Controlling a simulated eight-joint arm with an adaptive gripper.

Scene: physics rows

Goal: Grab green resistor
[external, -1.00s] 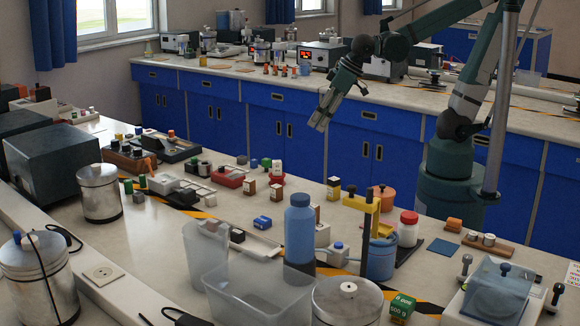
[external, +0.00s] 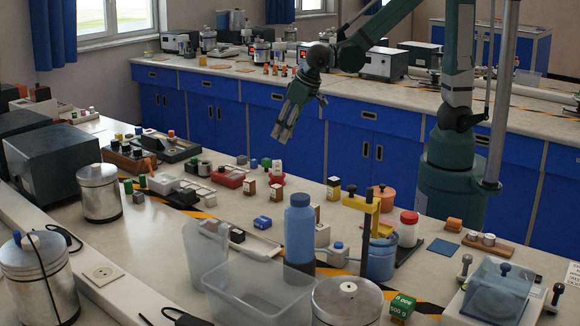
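My gripper (external: 283,136) hangs in the air above the far side of the bench, pointing down and slightly left, with nothing visible in it. Its fingers are close together at this scale, and I cannot tell whether they are open. A larger green block (external: 402,307) marked 500 g sits at the front right.
A blue bottle (external: 299,230), a clear plastic bin (external: 257,290) and a yellow stand (external: 368,205) rise in the middle of the bench (external: 140,250). Metal canisters (external: 99,193) and a dark grey box (external: 58,160) stand at the left. Small blocks crowd the centre.

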